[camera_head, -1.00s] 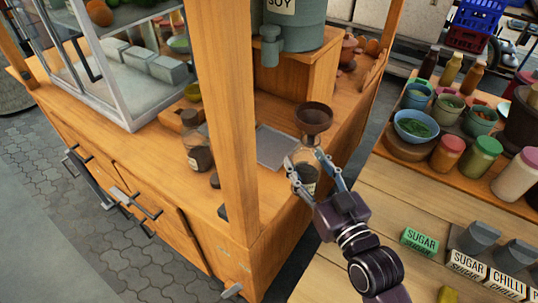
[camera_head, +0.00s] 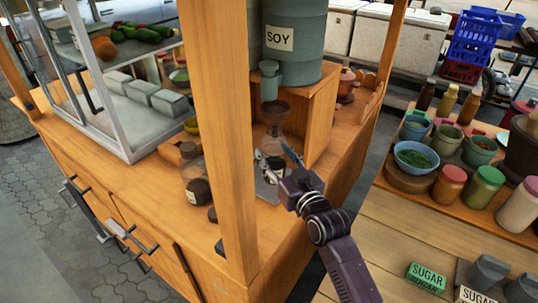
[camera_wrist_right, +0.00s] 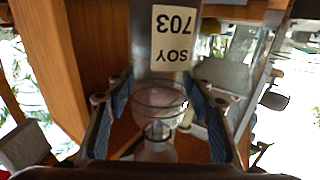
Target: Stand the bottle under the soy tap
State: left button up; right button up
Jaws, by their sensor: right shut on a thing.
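The soy urn (camera_head: 292,45) is a grey-green drum with a SOY label, on a wooden stand. Its tap (camera_head: 270,82) juts from the front. My right gripper (camera_head: 272,151) is shut on the clear bottle (camera_head: 273,145), which has a dark funnel (camera_head: 275,113) in its mouth. The funnel is just below the tap, with the bottle roughly upright. In the right wrist view the funnel (camera_wrist_right: 158,100) and bottle (camera_wrist_right: 156,152) show between the fingers. I cannot tell whether the bottle's base touches the grey tray (camera_head: 265,190). My left gripper is not in view.
A glass case (camera_head: 110,90) is at the left. A side table with jars and bowls (camera_head: 417,157) is at the right.

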jog(key=x, duration=0.3)
jog(key=shift+w+a, duration=0.15)
jog(key=shift+w, duration=0.15)
jog(key=shift+f, duration=1.75)
jog(key=o, duration=1.5)
jog(key=shift+f, duration=0.2)
jog(key=shift+c, duration=0.2)
